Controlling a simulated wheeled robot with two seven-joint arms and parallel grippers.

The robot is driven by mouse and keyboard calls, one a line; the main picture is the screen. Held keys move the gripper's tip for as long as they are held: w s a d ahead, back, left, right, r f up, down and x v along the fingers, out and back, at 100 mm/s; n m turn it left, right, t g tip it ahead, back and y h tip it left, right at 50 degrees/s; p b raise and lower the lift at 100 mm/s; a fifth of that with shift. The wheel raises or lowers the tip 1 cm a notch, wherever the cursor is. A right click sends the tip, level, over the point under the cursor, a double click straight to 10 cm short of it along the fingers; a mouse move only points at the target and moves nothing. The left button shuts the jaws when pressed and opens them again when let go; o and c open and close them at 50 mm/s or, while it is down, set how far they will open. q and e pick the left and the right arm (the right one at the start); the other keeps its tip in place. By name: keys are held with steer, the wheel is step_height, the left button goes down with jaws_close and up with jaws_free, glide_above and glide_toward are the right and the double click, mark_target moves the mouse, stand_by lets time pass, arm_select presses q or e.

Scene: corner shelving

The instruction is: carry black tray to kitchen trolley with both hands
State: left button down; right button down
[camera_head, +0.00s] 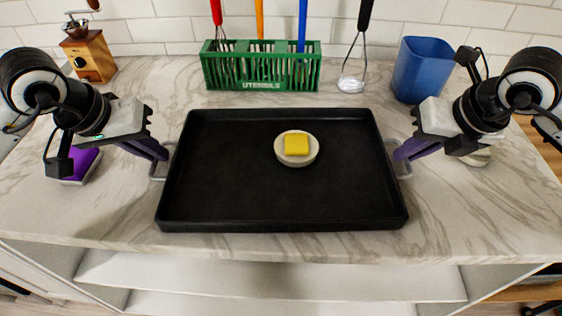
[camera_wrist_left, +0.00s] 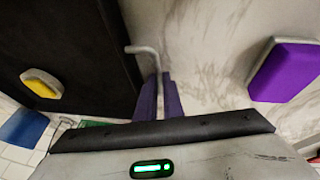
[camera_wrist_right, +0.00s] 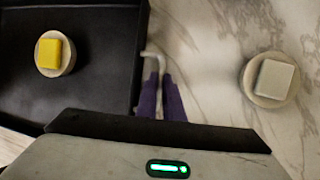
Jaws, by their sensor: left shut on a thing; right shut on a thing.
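The black tray (camera_head: 240,190) is level at the middle of the marble counter, with a small pale dish (camera_head: 283,157) holding a yellow block (camera_head: 298,144) on it. I cannot tell whether the tray rests on the counter or is slightly raised. My left gripper (camera_head: 163,156) is shut on the tray's left metal handle, which also shows in the left wrist view (camera_wrist_left: 143,49). My right gripper (camera_head: 399,156) is shut on the right handle, which also shows in the right wrist view (camera_wrist_right: 152,56). I see no kitchen trolley.
A coffee grinder (camera_head: 88,58) is at the back left. A purple block (camera_head: 82,164) lies left; a pale block on a dish (camera_wrist_right: 272,80) lies right. The counter's front edge is near.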

arm_select(q)
steer(key=shift+r, duration=0.2)
arm_select(e)
steer(key=shift+r, duration=0.2)
